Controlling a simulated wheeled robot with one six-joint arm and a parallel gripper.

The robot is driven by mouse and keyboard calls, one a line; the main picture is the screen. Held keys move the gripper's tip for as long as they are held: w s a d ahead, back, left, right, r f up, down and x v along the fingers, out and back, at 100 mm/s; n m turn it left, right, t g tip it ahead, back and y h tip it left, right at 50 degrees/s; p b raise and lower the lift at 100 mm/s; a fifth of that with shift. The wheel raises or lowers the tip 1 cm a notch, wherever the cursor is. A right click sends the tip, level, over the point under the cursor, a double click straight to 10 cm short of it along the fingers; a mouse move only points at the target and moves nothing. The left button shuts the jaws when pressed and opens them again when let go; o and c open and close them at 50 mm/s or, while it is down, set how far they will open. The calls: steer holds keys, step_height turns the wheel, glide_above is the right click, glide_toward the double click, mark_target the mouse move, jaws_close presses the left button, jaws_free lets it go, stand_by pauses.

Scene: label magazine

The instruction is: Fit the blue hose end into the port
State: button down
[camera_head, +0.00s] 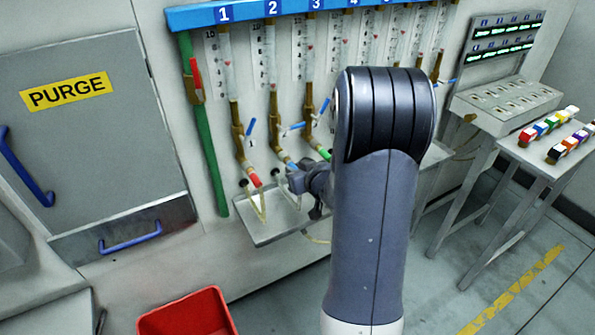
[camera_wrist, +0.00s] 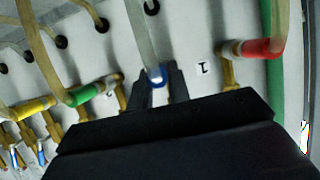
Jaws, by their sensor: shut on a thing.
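My gripper (camera_wrist: 158,78) is shut on the blue hose end (camera_wrist: 158,76), between its two dark fingers. A pale clear hose (camera_wrist: 145,35) runs from the blue end toward the top of the wrist view. In the head view, my gripper (camera_head: 302,183) is at the lower brass fittings, beside the blue end (camera_head: 289,163). A brass fitting (camera_wrist: 121,97) shows just left of the fingers in the wrist view, near the number 2. Whether the blue end touches a port I cannot tell; my gripper and arm hide part of that area.
A red hose end (camera_wrist: 262,48) sits at the brass fitting near number 1; green (camera_wrist: 85,95) and yellow (camera_wrist: 32,108) ends are to the left. A metal tray (camera_head: 262,232) lies below. A red bin (camera_head: 190,315) stands on the floor; a side table (camera_head: 545,160) is at right.

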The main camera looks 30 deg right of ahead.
steer(key=shift+w, duration=0.35)
steer(key=c, duration=1.3)
jaws_free()
steer(key=shift+o, duration=0.2)
steer(key=shift+s, duration=0.1)
steer(key=v, duration=1)
steer(key=shift+s+p, duration=0.25)
steer(key=shift+p, duration=0.05)
steer(key=shift+r, duration=0.1)
steer(key=x, duration=1)
steer(key=shift+w+b, duration=0.3)
steer(key=shift+w, duration=0.05)
steer(key=shift+s, duration=0.2)
